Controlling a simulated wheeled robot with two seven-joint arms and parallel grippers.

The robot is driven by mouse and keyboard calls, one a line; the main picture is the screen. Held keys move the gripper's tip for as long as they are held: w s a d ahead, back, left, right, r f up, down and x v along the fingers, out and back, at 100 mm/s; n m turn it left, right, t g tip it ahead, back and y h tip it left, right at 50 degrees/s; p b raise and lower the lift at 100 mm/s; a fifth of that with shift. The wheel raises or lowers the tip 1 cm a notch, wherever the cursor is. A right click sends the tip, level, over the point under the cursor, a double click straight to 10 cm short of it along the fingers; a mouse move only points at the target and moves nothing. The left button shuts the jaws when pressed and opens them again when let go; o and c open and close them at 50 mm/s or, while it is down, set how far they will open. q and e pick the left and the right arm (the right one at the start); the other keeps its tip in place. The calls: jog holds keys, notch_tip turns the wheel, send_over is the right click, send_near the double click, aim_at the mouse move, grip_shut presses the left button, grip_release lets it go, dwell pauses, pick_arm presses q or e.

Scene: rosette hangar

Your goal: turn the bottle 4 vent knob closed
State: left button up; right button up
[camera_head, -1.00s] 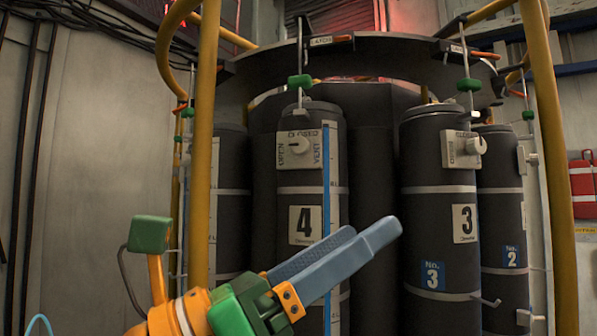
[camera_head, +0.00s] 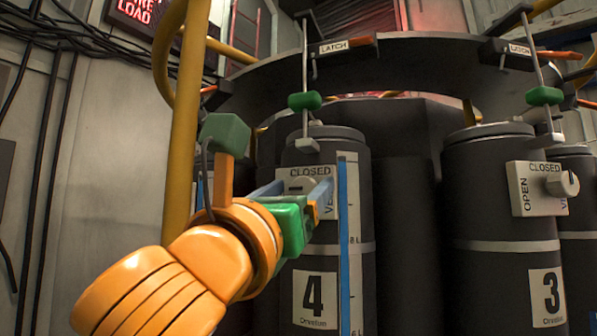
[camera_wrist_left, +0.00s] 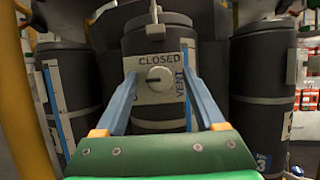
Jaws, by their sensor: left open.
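Bottle 4 (camera_head: 323,260) is a dark cylinder with a white "4" label. Its white vent plate (camera_head: 326,208) is partly hidden by my gripper; CLOSED shows at its top. In the left wrist view the plate (camera_wrist_left: 146,98) faces me, with VENT at right and the left word mostly covered. The round pale vent knob (camera_wrist_left: 160,78) is at its middle with a short dark horizontal mark. My left gripper (camera_head: 296,188) is open in front of the plate, its blue fingers (camera_wrist_left: 160,84) on either side of the knob. I cannot tell whether they touch it. My right gripper is out of view.
Bottle 3 (camera_head: 500,210) stands to the right with its own vent plate and protruding knob (camera_head: 562,184). A dark ring frame (camera_head: 420,65) with latches arches above the bottles. A yellow post (camera_head: 188,120) stands close left of my left arm.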

pick_arm(q)
jog(key=shift+w+d+f, duration=0.15)
jog(key=shift+w+d, duration=0.05)
jog(key=shift+w, duration=0.25)
jog(key=shift+w+d+f, duration=0.15)
jog(key=shift+w, duration=0.25)
jog(key=shift+s+a+r, duration=0.1)
jog(key=shift+s+a, duration=0.1)
jog(key=c, duration=0.5)
jog(key=shift+s, duration=0.1)
grip_shut()
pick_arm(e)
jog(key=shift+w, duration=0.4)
